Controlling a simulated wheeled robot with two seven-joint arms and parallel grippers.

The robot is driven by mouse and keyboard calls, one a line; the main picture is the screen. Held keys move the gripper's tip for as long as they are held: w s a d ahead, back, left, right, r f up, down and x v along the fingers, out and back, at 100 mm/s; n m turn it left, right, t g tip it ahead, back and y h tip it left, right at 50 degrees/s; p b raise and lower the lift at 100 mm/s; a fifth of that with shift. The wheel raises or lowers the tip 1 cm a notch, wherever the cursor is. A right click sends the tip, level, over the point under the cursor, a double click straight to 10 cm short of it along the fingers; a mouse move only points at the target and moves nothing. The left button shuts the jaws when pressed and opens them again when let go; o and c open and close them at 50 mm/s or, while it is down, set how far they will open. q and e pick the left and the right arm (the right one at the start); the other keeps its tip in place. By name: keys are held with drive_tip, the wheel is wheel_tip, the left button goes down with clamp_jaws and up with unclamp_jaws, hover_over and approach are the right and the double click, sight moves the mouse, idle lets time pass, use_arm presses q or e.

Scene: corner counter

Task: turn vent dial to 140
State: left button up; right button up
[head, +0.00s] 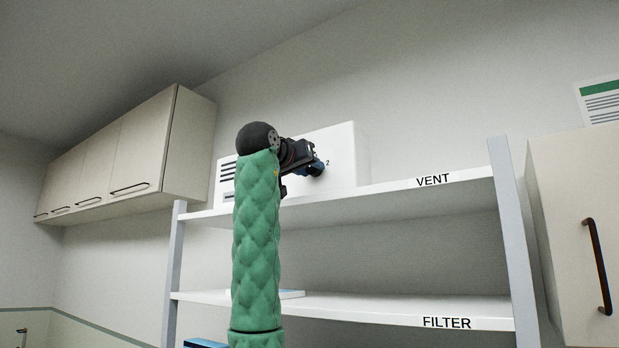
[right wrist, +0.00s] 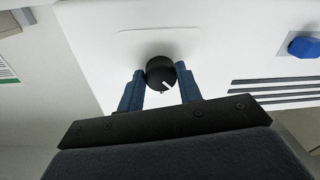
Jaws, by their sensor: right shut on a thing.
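The vent dial (right wrist: 161,74) is a round black knob with a white pointer mark, on the white front of the vent unit (head: 342,150). In the right wrist view its pointer points down and slightly right. My right gripper (right wrist: 160,78) is shut on the dial, with one blue finger on each side. In the head view my right gripper (head: 318,168) reaches the unit's front and hides the dial. My left gripper is not in view.
The unit stands on the upper shelf (head: 397,190), labelled VENT, above a FILTER shelf (head: 410,311). The unit has dark slots (right wrist: 275,92) and a blue knob (right wrist: 304,47). Wall cabinets (head: 140,150) hang at left; a handled cabinet (head: 572,230) stands at right.

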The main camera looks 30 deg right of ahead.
drive_tip(key=m+b, duration=0.2)
drive_tip(key=m, duration=0.3)
drive_tip(key=shift+w+a+f+m+b, duration=0.1)
drive_tip(key=shift+m+b, duration=0.2)
drive_tip(key=shift+b, duration=0.1)
drive_tip(key=shift+m+h, duration=0.3)
drive_tip(key=shift+m, duration=0.6)
drive_tip(key=m, duration=0.3)
drive_tip(key=shift+w+b, duration=0.1)
drive_tip(key=shift+b, duration=0.25)
drive_tip(key=shift+m, duration=0.9)
drive_tip(key=shift+m+g, duration=0.3)
drive_tip(key=shift+m, duration=1.9)
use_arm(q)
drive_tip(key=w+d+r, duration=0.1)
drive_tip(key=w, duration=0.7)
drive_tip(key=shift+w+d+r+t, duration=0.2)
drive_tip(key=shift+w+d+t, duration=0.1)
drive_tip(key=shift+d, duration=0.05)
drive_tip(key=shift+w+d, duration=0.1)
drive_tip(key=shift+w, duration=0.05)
use_arm(e)
drive_tip(key=shift+w+m, duration=0.1)
drive_tip(key=shift+m, duration=0.2)
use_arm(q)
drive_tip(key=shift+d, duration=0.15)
